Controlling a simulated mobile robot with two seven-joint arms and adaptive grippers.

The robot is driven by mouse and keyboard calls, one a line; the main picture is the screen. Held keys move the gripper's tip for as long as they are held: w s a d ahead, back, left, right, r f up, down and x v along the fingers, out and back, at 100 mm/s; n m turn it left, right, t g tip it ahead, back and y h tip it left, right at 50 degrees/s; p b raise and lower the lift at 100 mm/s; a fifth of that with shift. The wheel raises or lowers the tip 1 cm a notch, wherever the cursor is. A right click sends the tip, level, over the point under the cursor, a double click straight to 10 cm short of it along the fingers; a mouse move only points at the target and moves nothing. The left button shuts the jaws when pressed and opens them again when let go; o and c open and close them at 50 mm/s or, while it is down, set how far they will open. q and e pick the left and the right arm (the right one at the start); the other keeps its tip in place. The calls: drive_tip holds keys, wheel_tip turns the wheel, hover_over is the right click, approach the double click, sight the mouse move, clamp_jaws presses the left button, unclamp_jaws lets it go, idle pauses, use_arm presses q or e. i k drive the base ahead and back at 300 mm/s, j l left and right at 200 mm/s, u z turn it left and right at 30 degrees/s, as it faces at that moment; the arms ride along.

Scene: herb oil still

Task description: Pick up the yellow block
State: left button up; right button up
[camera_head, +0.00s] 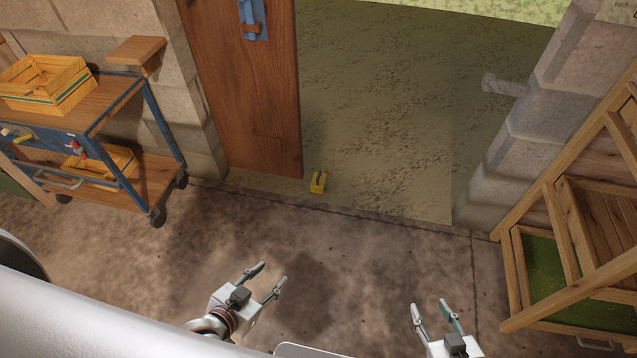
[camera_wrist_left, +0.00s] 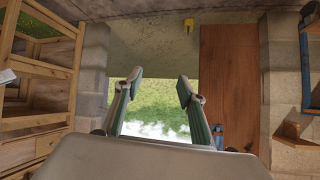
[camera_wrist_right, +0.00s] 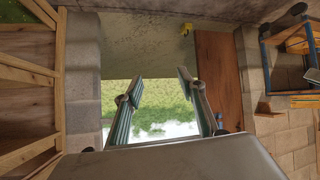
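The yellow block (camera_head: 318,183) is small and notched at the top. It sits on the ground in the doorway, close to the lower free edge of the open wooden door. It also shows small in the left wrist view (camera_wrist_left: 189,23) and in the right wrist view (camera_wrist_right: 186,30). My left gripper (camera_head: 270,277) is open and empty, held above the floor on the near side of the threshold, well apart from the block. My right gripper (camera_head: 433,312) is open and empty, further right and also far from the block.
The brown door (camera_head: 250,100) stands open at the left of the doorway. A blue-framed cart (camera_head: 110,110) with yellow crates stands at the left wall. A wooden rack (camera_head: 545,250) with green trays stands at the right. The floor between my grippers and the doorway is clear.

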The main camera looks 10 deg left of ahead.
sight(318, 183)
drive_tip(key=i+l, duration=0.1)
drive_tip(key=i, duration=1.15)
drive_tip(key=i+l+u, duration=0.1)
drive_tip(key=i, duration=0.5)
drive_tip(key=i+l, duration=0.15)
drive_tip(key=i, duration=0.45)
